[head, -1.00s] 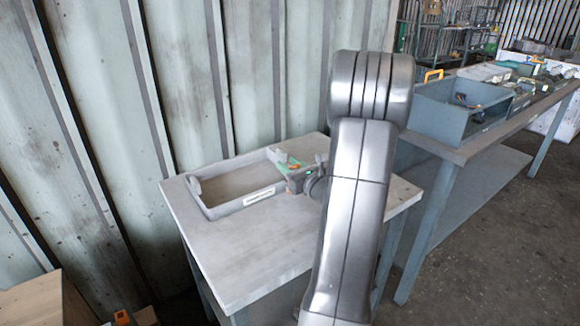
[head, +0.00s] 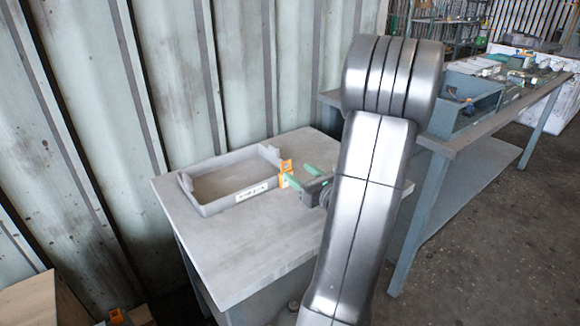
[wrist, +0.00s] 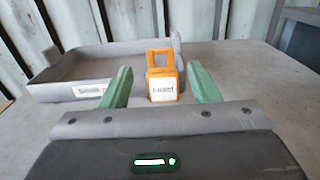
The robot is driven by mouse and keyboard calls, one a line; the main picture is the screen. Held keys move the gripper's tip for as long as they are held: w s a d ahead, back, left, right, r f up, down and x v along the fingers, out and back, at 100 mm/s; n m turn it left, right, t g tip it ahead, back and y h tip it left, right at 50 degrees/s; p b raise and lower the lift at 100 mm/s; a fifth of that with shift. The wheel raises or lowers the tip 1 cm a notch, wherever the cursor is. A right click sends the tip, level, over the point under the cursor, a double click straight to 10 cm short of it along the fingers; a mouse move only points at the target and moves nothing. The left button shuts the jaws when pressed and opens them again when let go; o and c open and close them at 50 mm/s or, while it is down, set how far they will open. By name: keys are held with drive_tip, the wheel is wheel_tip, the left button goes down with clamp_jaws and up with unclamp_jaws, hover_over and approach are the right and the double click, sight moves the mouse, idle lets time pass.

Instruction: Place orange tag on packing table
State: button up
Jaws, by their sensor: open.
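The orange tag (wrist: 162,77) has an open loop handle and a white label with dark print. It stands upright between the fingers of my gripper (wrist: 160,70), with a visible gap to each green finger in the wrist view. In the head view the tag (head: 286,172) is beside the right end of the grey tray, at the tips of my gripper (head: 298,175). My gripper is open and low over the grey table (head: 240,255). The tag appears to rest on the tabletop, but its lower edge is partly hidden.
The grey tray (head: 210,209) with a white front label lies on the table, left of the tag. The front of the tabletop is clear. A corrugated wall (head: 180,80) stands behind. A longer bench (head: 465,141) with a blue bin (head: 450,118) is at right.

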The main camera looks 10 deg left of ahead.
drive_tip(key=shift+v, duration=1.45)
drive_tip(key=x, duration=1.2)
drive_tip(key=shift+a+f, duration=0.1)
drive_tip(key=shift+f, duration=0.05)
drive_tip(key=shift+r+p, duration=0.35)
drive_tip(key=shift+r, duration=1.5)
